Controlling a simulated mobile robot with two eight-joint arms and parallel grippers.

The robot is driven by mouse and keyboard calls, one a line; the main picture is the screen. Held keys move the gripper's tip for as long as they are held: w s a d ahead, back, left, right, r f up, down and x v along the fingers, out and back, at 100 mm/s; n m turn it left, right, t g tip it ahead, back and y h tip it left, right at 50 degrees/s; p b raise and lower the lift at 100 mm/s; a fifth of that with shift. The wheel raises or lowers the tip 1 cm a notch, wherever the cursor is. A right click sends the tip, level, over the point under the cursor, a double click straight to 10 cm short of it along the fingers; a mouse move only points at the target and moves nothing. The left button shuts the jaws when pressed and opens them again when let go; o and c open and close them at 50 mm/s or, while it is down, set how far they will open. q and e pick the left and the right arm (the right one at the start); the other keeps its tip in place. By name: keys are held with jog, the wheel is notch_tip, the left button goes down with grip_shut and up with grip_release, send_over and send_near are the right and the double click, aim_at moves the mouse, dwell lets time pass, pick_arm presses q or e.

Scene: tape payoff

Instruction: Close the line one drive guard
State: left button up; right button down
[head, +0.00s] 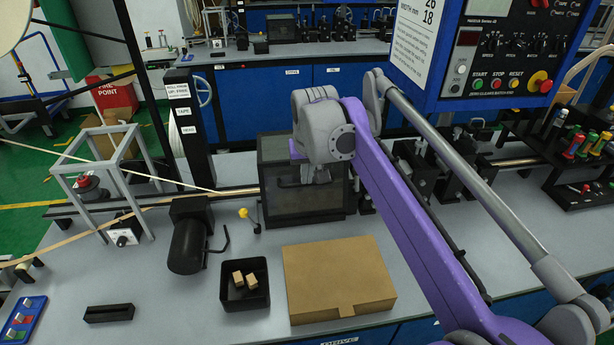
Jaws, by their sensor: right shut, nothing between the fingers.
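A dark, smoked box-like guard (277,204) stands on the grey bench in the middle of the head view, around part of the line. It is upright; whether its cover is fully down I cannot tell, as my arm hides part of it. My purple right arm reaches in from the lower right. My right gripper (308,179) is shut and empty, in front of the upper part of the guard. Whether it touches the guard I cannot tell. My left gripper is not in view.
A cardboard box (338,280) lies in front of the guard, beside a black tray (230,292) with small tan blocks. A black motor (188,245) and a grey frame (98,170) stand left. A control panel (500,50) hangs upper right. Tan tape crosses at left.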

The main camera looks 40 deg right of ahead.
aim_at(307, 199)
jog(key=shift+f, duration=0.1)
jog(key=shift+t+h, duration=0.4)
jog(key=shift+t, duration=0.3)
jog(key=f+b, duration=0.1)
jog(key=f, duration=0.2)
jog(key=f+b, duration=0.2)
jog(key=f, duration=0.1)
jog(key=shift+s+a+f, duration=0.1)
jog(key=shift+s+f, duration=0.1)
jog(key=shift+f, duration=0.15)
